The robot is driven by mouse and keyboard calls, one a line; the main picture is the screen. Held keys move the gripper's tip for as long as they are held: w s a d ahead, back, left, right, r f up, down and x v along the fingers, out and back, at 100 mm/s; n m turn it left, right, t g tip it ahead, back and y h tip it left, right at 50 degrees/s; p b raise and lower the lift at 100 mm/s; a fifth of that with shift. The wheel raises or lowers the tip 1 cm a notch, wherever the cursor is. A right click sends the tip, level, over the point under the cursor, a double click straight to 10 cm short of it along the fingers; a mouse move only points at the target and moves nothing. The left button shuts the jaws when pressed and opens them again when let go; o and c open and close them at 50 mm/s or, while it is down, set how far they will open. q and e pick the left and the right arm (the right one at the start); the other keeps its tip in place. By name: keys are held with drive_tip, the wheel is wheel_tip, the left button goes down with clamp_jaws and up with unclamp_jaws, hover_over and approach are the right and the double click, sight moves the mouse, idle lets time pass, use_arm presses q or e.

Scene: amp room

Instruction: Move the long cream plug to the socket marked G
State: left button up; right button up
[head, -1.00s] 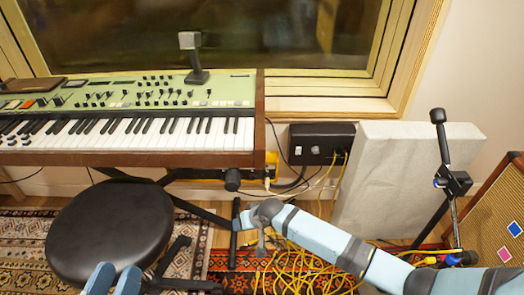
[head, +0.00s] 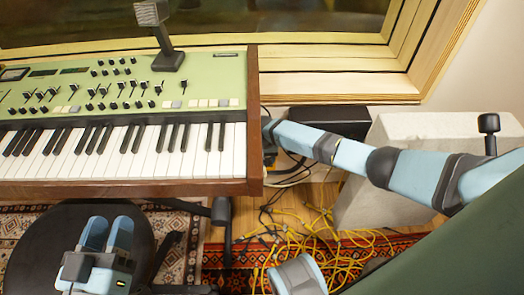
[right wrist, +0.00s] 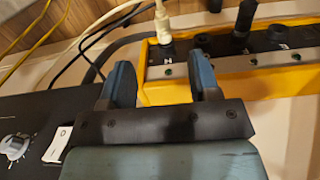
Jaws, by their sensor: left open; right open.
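A cream plug (right wrist: 163,25) stands in a socket at the left end of a yellow power strip (right wrist: 220,84) in the right wrist view. My right gripper (right wrist: 162,82) is open and empty, its fingers just in front of the strip, apart from the plug. In the head view its end is hidden beside the keyboard. Black plugs (right wrist: 242,22) stand in sockets further right. The socket labels are too small and turned for me to pick out G. My left gripper (head: 107,233) is open and empty above the black stool.
The keyboard (head: 120,188) fills the left of the head view. A black box (head: 320,118) and a pale panel (head: 375,205) stand behind my right arm. Yellow cables (head: 330,240) lie tangled on the rug. A black panel with a knob (right wrist: 15,145) is at the wrist view's left.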

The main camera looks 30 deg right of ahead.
wheel_tip(320, 180, down, 8)
drive_tip(key=b, duration=0.4)
drive_tip(key=shift+s, duration=0.1)
wheel_tip(320, 180, down, 4)
drive_tip(key=b, duration=0.2)
drive_tip(key=shift+b, duration=0.35)
use_arm(q)
drive_tip(key=shift+w+a+f+m+g+b, duration=0.1)
drive_tip(key=shift+w+a+f+m+g, duration=0.25)
drive_tip(key=shift+f, duration=0.6)
drive_tip(key=shift+w+d+f+m+g+b, duration=0.1)
drive_tip(key=shift+w+f+m, duration=0.1)
drive_tip(key=shift+f+m, duration=0.55)
drive_tip(key=shift+w+a+f+m+g+b, duration=0.15)
drive_tip(key=shift+w+f+m, duration=0.15)
drive_tip(key=shift+f, duration=0.8)
use_arm(e)
drive_tip(key=shift+f, duration=0.6)
drive_tip(key=c, duration=1)
drive_tip(key=shift+c, duration=0.2)
